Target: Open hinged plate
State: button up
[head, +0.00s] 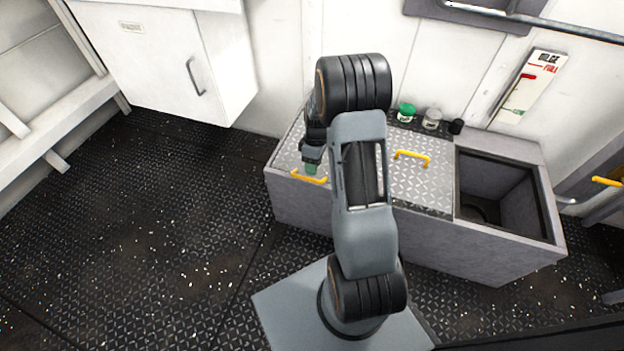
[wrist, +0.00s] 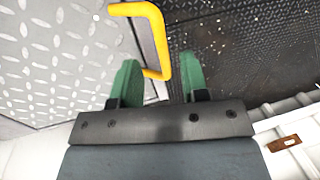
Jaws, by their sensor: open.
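A hinged diamond-tread plate (head: 289,158) lies flat and shut on the left part of the grey bench box, partly hidden behind my arm. Its yellow handle (head: 308,178) is at the plate's front edge. In the wrist view the plate (wrist: 60,55) fills the left side, and the yellow handle (wrist: 158,35) reaches down between the green fingers. My gripper (head: 311,169) is at this handle, and it also shows in the wrist view (wrist: 158,76). It is open, with a finger on each side of the handle's near end. I cannot tell whether either touches it.
A second tread plate (head: 425,188) with a yellow handle (head: 412,157) lies flat to the right. Beyond it is an open compartment (head: 548,222). A green-lidded jar (head: 406,113), a clear jar (head: 432,119) and a black item (head: 456,127) stand behind.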

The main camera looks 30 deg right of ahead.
aim_at(312, 179)
jog(key=shift+s+a+f+b, duration=0.1)
jog(key=shift+f+b, duration=0.15)
jog(key=shift+f, duration=0.6)
jog(key=shift+s+a+f+b, duration=0.15)
jog(key=shift+f+b, duration=0.05)
jog(key=shift+f, duration=0.6)
jog(key=shift+s+a+f+b, duration=0.1)
jog(key=shift+f+b, duration=0.15)
jog(key=shift+f, duration=0.6)
jog(key=shift+c, duration=0.4)
grip_shut()
